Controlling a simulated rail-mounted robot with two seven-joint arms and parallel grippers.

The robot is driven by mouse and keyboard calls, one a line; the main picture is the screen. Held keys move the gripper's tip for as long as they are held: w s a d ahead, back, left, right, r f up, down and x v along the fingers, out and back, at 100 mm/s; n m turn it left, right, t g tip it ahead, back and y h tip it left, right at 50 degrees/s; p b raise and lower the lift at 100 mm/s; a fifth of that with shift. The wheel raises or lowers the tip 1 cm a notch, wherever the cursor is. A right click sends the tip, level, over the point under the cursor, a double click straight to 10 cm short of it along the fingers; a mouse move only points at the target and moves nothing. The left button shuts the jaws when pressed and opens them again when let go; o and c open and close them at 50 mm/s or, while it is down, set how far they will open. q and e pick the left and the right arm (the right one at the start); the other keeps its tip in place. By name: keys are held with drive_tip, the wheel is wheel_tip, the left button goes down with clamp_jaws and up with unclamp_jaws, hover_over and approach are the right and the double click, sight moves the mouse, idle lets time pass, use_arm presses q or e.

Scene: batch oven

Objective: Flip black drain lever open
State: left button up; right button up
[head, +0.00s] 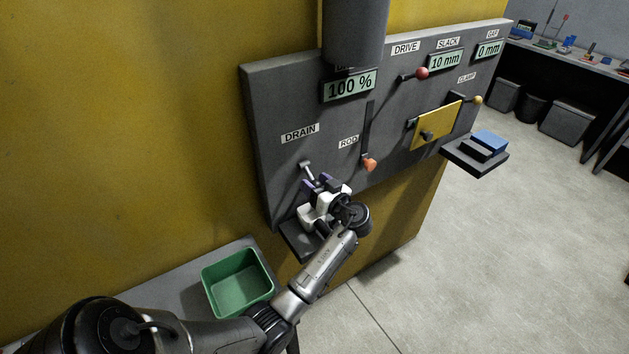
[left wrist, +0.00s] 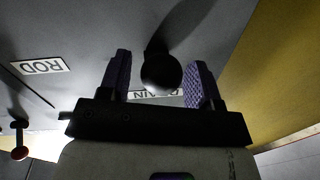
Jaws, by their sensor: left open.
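The drain lever (head: 306,168) stands out from the grey panel below the DRAIN label (head: 300,132). In the left wrist view its round black knob (left wrist: 161,73) sits between my two purple-padded fingers, with a gap on each side. My left gripper (head: 316,182) is open at the lever and partly hides it in the head view. I cannot tell from these views how deep the knob sits between the fingers. My right gripper is not in view.
The ROD lever with an orange knob (head: 369,164) is close to the right of my left gripper. A red-knobbed lever (head: 421,73) and a yellow plate (head: 435,127) are further right. A green bin (head: 238,283) stands below. A display (head: 350,86) reads 100 %.

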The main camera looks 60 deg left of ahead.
use_arm(q)
drive_tip(key=shift+a, duration=0.35)
clamp_jaws()
idle(0.4)
